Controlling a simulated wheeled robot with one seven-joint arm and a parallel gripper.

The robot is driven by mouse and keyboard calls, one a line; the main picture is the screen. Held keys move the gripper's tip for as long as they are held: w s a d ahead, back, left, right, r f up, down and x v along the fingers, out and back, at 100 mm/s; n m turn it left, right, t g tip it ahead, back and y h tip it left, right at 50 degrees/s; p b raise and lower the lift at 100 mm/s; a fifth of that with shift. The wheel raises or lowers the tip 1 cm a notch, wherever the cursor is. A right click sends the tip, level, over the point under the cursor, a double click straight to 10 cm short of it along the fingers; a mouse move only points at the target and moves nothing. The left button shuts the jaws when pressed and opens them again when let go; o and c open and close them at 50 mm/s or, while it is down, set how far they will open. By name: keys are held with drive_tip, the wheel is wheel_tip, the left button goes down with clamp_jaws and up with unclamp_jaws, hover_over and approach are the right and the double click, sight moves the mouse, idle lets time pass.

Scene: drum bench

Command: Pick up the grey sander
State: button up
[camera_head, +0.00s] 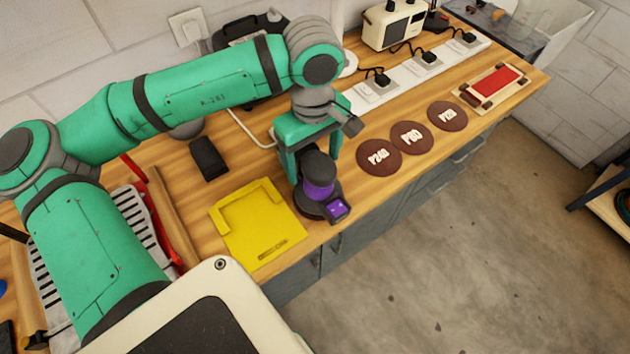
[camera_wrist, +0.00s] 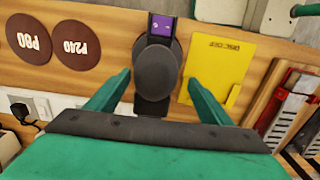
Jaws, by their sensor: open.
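The grey sander (camera_head: 318,181) stands on the wooden bench near its front edge. It has a dark grey rounded top, a purple band and a purple panel on a small block at its front. My gripper (camera_head: 309,168) is above the sander, pointing down, with its fingers on either side of it. In the wrist view the sander (camera_wrist: 157,72) lies ahead between the two green fingers of my gripper (camera_wrist: 158,90). The fingers are spread, with a visible gap on both sides of the sander. I cannot tell from these views how far down the fingertips reach.
A yellow tray (camera_head: 262,225) lies just left of the sander. Brown sanding discs marked P240 (camera_head: 379,157), P80 (camera_head: 411,137) and P120 (camera_head: 447,116) lie to the right. A black block (camera_head: 208,158) lies behind the tray. A white power strip (camera_head: 400,85) runs along the back.

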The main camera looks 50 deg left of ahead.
drive_tip(key=shift+w+f, duration=0.2)
drive_tip(key=shift+f, duration=1.3)
drive_tip(key=shift+w+f, duration=0.15)
drive_tip(key=shift+f, duration=1.35)
drive_tip(key=shift+r, duration=0.1)
drive_tip(key=c, duration=1.3)
